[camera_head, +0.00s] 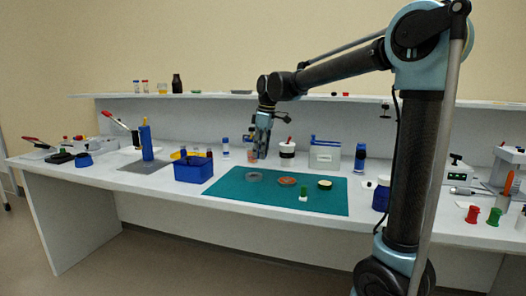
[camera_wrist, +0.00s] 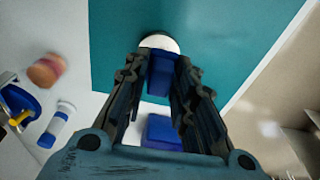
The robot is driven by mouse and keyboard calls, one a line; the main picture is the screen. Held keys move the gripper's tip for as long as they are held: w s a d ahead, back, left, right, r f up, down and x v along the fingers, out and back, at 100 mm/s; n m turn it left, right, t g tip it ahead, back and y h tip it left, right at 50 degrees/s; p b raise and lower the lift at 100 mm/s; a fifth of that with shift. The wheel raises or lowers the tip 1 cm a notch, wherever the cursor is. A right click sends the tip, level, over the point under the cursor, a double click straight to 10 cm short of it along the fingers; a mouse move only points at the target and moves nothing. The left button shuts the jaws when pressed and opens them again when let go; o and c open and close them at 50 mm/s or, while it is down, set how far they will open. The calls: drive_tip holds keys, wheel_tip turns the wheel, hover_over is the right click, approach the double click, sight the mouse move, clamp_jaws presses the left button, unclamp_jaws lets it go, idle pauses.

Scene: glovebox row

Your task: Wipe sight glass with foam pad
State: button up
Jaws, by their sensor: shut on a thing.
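In the wrist view my gripper (camera_wrist: 160,85) is shut on a blue block with a pale round end (camera_wrist: 162,42), which I take to be the foam pad. In the head view my gripper (camera_head: 261,153) points down behind the back-left part of the teal mat (camera_head: 225,190), and what it holds is too small to make out there. A grey ring (camera_head: 254,176), an orange disc (camera_head: 287,181) and a yellow-green disc (camera_head: 325,184) lie on the mat. I cannot tell which thing is the sight glass.
A blue bin (camera_head: 194,172) stands left of the mat. A pinkish cylinder (camera_wrist: 45,70) is close to my gripper. A dark-banded white jar (camera_head: 287,150) and a pale box (camera_head: 325,154) stand behind the mat. A small green-and-white piece (camera_head: 303,195) is on the mat's front part.

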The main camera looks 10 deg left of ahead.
sight(260, 176)
drive_tip(key=shift+f, duration=3.65)
drive_tip(key=shift+w+a+f, duration=0.1)
drive_tip(key=shift+w+a, duration=0.05)
drive_tip(key=shift+a, duration=1.35)
drive_tip(key=shift+w+a+f, duration=0.1)
drive_tip(key=shift+a, duration=1.35)
drive_tip(key=shift+c, duration=0.4)
drive_tip(key=shift+d, duration=0.2)
drive_tip(key=shift+s+d, duration=0.15)
drive_tip(key=shift+d, duration=1.3)
drive_tip(key=shift+s+d, duration=0.1)
drive_tip(key=shift+d, duration=1.3)
drive_tip(key=shift+w+a+r, duration=0.1)
drive_tip(key=shift+a, duration=0.1)
drive_tip(key=shift+w+a, duration=0.2)
drive_tip(key=shift+a, duration=2.55)
drive_tip(key=shift+s+d, duration=0.15)
drive_tip(key=shift+d, duration=1.25)
drive_tip(key=shift+s+d, duration=0.1)
drive_tip(key=shift+d, duration=1.5)
drive_tip(key=shift+a+r, duration=0.15)
drive_tip(key=shift+r, duration=3.85)
